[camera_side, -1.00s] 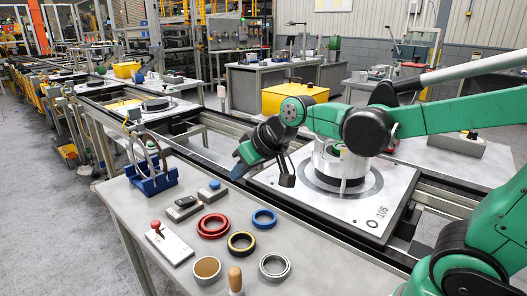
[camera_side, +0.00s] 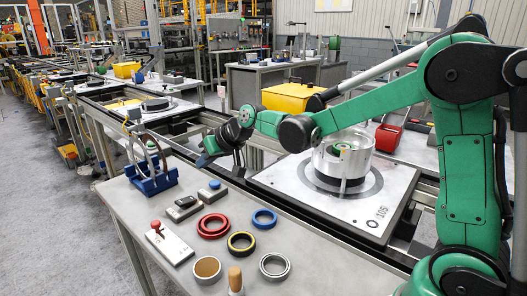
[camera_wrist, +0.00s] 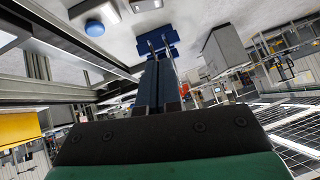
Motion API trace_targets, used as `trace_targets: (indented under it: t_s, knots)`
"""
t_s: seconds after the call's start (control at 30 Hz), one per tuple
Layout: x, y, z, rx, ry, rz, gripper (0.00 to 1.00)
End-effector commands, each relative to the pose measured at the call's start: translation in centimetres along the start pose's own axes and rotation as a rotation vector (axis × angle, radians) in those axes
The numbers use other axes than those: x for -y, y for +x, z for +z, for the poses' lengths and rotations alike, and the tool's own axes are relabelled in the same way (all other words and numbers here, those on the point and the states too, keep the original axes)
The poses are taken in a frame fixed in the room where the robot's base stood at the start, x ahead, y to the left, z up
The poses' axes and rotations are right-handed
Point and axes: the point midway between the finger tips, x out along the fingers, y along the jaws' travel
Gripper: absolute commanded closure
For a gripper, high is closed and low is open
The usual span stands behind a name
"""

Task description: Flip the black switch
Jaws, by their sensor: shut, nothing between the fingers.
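The black switch (camera_side: 185,202) is a black rocker on a small grey box on the near table, left of a blue button box (camera_side: 209,193). In the side view my gripper (camera_side: 203,160) is above and behind the switch, well apart from it, near the table's back edge. Its fingers are together and hold nothing. In the wrist view my gripper (camera_wrist: 160,64) points toward the blue rack (camera_wrist: 170,45). The blue button (camera_wrist: 94,27) shows at the upper left there; I cannot make out the black switch for certain in that view.
The blue rack (camera_side: 153,183) with tall hoops stands left of the gripper. A red-handled lever box (camera_side: 173,246), coloured rings (camera_side: 213,226) and a wooden-handled tool (camera_side: 235,279) lie on the table. A pallet (camera_side: 290,190) with a metal housing (camera_side: 343,160) is at the right.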

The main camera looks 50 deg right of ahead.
Motion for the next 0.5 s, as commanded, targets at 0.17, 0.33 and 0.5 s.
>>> trace_targets:
  t_s: [0.17, 0.33, 0.5]
  knots:
    - [0.0, 1.2, 0.0, 0.0, 0.0, 0.0, 1.0]
    - [0.0, 3.7, 0.0, 0.001, -0.001, -0.001, 1.0]
    - [0.0, 6.5, 0.0, 0.001, -0.001, 0.0, 1.0]
